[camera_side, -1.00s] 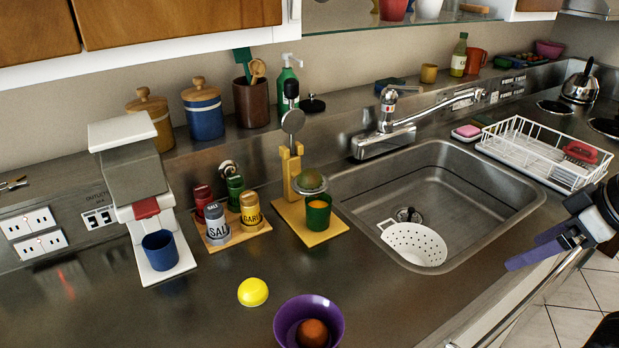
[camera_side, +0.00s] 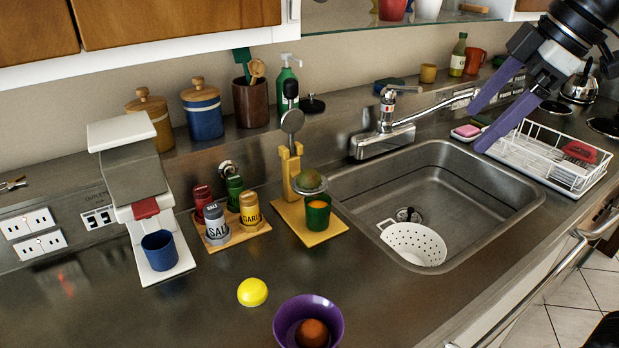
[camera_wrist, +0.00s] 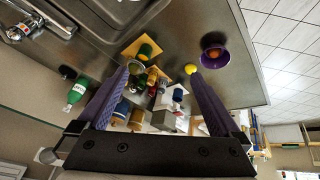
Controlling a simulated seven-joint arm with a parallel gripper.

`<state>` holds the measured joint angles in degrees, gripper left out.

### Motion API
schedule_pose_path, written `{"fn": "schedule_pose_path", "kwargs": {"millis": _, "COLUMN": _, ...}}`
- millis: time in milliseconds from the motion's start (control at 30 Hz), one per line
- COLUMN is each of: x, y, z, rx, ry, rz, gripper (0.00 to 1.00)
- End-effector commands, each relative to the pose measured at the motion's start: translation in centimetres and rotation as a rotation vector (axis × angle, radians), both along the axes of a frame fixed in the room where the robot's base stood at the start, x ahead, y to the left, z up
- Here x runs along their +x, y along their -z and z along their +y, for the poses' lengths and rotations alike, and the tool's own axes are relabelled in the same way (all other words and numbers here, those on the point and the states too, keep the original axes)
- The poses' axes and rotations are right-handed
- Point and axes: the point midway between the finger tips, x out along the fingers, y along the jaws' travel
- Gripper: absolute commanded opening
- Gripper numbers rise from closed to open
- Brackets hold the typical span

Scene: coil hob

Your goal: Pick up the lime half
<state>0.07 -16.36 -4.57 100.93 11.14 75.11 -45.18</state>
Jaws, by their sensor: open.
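My gripper (camera_side: 475,130) is open and empty, high over the right end of the sink, well to the right of the juicer. Its two purple fingers point down and left. In the wrist view the open fingers (camera_wrist: 158,75) frame the counter, with the juicer's green cup (camera_wrist: 145,51) between and beyond them. I cannot make out the lime there.
A yellow lemon half (camera_side: 252,292) and a purple bowl (camera_side: 281,326) with an orange-brown round item lie at the front. A spice rack (camera_side: 253,230) stands left of the juicer. The tap (camera_side: 385,140), sink (camera_side: 460,190) and white dish rack (camera_side: 540,160) are to the right.

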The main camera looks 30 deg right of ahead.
Motion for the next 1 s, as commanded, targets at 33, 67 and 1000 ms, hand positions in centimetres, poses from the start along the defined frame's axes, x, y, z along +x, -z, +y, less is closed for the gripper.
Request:
{"fn": "schedule_pose_path", "kwargs": {"millis": 33, "x": 2.2, "y": -0.9, "z": 0.4, "rx": -0.003, "ry": -0.05, "rz": 0.005, "gripper": 1.0}}
{"fn": "schedule_pose_path", "kwargs": {"millis": 67, "x": 3.3, "y": -1.5, "z": 0.6, "rx": -0.007, "ry": -0.081, "rz": 0.004, "gripper": 1.0}}
{"fn": "schedule_pose_path", "kwargs": {"millis": 1000, "x": 27.3, "y": 9.4, "z": 3.7, "rx": 0.048, "ry": -0.434, "rz": 0.167, "gripper": 1.0}}
